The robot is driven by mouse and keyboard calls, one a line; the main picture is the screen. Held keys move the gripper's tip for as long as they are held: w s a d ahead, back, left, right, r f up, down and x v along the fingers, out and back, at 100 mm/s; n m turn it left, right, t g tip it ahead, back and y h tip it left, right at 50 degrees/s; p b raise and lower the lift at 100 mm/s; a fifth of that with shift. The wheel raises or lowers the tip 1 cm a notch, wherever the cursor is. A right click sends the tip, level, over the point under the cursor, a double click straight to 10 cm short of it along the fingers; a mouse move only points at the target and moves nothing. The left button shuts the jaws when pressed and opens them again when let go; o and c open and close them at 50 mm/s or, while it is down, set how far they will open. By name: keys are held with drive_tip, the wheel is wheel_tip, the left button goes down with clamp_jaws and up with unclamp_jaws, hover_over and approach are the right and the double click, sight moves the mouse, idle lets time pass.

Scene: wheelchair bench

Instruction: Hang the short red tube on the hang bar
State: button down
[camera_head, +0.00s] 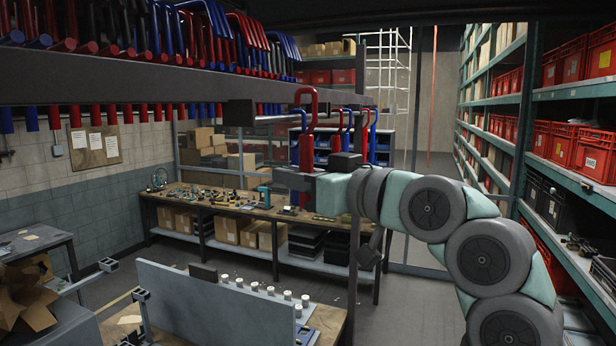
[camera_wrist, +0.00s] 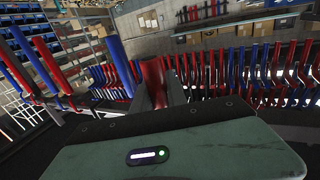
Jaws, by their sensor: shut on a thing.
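My gripper (camera_head: 306,181) is shut on a red tube (camera_head: 306,152) and holds it upright, its hooked top pointing up. The hook appears level with or just above the silver hang bar (camera_head: 275,119); I cannot tell whether it touches the bar or is in front of it. In the wrist view my gripper (camera_wrist: 158,85) has the red tube (camera_wrist: 153,78) between its fingers, seen end-on and partly hidden. More red and blue tubes (camera_head: 372,140) hang on the bar to the right of the held one.
A dark overhead rack (camera_head: 150,80) with many red and blue tubes runs along the upper left. A workbench (camera_head: 235,209) with small parts stands below and behind. Shelves with red crates (camera_head: 567,143) line the right. A grey panel (camera_head: 215,305) is in the foreground.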

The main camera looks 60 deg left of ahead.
drive_tip(key=s+a+f, duration=0.2)
drive_tip(key=s+a, duration=0.1)
drive_tip(key=a, duration=0.1)
drive_tip(key=shift+s+a+f, duration=0.2)
drive_tip(key=shift+s+f, duration=0.05)
drive_tip(key=shift+f, duration=0.05)
idle(0.5)
drive_tip(key=c, duration=1.3)
unclamp_jaws()
drive_tip(key=shift+o, duration=0.2)
drive_tip(key=b+v, duration=0.3)
drive_tip(key=v, duration=0.7)
drive_tip(key=shift+w+d, duration=0.2)
drive_tip(key=shift+d, duration=0.15)
